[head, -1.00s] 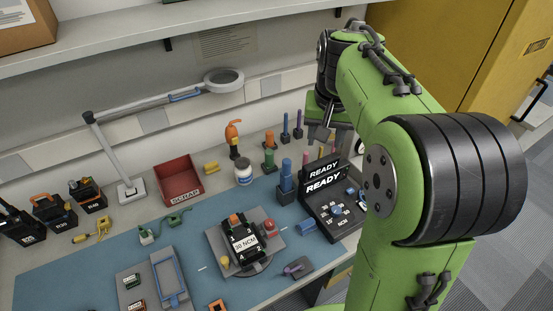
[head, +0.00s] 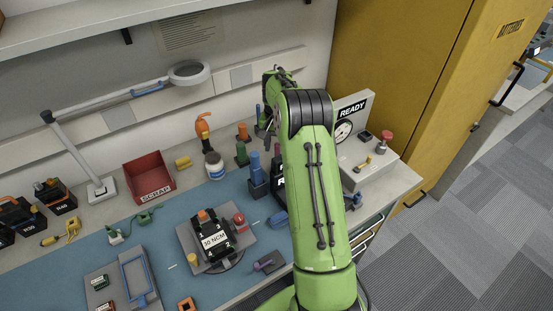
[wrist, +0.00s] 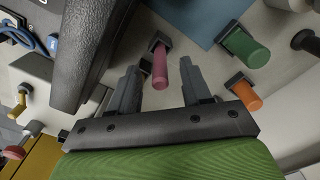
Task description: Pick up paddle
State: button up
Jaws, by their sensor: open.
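No thing is plainly recognisable to me as a paddle. In the wrist view a pink-red handle (wrist: 160,70) stands in a small dark square holder, and my gripper (wrist: 161,66) is open with one finger on each side of it. I cannot tell whether the fingers touch it. A green handle (wrist: 243,45) and an orange handle (wrist: 245,95) stand in holders to the right. In the head view my gripper is at the back of the bench, largely hidden by my arm.
A large black body (wrist: 90,50) lies close on the left in the wrist view. In the head view a blue handle (head: 255,165), a white jar (head: 214,166) and a red scrap bin (head: 149,178) stand left of my arm. A READY gauge box (head: 347,130) stands to its right.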

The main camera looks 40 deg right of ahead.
notch_tip(320, 180, down, 5)
jog(key=shift+w+d+f+b, duration=0.15)
jog(key=shift+b, duration=0.2)
grip_shut()
